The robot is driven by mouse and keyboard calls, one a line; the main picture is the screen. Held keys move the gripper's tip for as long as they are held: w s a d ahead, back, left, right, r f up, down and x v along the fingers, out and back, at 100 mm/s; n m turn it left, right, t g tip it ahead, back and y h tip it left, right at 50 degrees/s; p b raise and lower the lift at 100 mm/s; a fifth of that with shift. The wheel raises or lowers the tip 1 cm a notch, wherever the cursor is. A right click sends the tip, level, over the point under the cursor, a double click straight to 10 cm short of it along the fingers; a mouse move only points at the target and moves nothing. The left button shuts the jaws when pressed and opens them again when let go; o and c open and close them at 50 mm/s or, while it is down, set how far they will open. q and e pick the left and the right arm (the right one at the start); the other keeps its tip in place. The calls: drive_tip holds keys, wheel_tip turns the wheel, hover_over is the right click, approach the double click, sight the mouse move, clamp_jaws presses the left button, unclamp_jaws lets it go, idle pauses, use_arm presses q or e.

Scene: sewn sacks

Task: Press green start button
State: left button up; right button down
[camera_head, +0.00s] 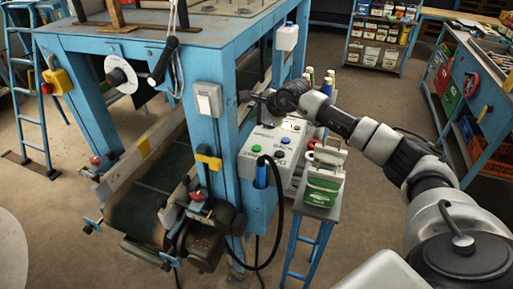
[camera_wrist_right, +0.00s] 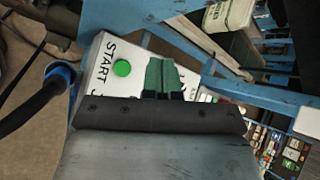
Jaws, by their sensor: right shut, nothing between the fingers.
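A round green button (camera_wrist_right: 122,68) sits beside the printed word START on a white panel (camera_wrist_right: 142,92) in the right wrist view. In the head view the white control box (camera_head: 250,165) is fixed to the blue machine frame and carries several small round buttons. My right gripper (camera_wrist_right: 161,76) is shut and empty. Its green fingertips appear just right of the green button in the wrist view, with a visible gap. In the head view its wrist (camera_head: 290,97) hangs over the box and its fingertips are hard to make out. My left gripper is not in view.
A black cable with a blue plug (camera_head: 261,172) loops out beside the box. A small blue stand with a green and white container (camera_head: 322,188) is just right of it. A blue machine leg (camera_head: 207,130) stands left of the box. Open floor lies further right.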

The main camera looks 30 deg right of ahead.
drive_tip(key=b, duration=0.2)
hover_over(256, 148)
wheel_tip(256, 148, down, 4)
drive_tip(key=shift+s+f, duration=0.1)
wheel_tip(256, 148, down, 4)
drive_tip(key=shift+r+b, duration=0.2)
drive_tip(key=shift+b, duration=1.05)
drive_tip(key=shift+f+b, duration=0.4)
drive_tip(key=shift+f, duration=0.05)
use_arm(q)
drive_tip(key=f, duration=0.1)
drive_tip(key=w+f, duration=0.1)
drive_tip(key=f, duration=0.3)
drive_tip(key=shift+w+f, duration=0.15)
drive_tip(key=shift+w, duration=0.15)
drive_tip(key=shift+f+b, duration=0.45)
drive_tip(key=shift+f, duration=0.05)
use_arm(e)
drive_tip(key=shift+f, duration=0.4)
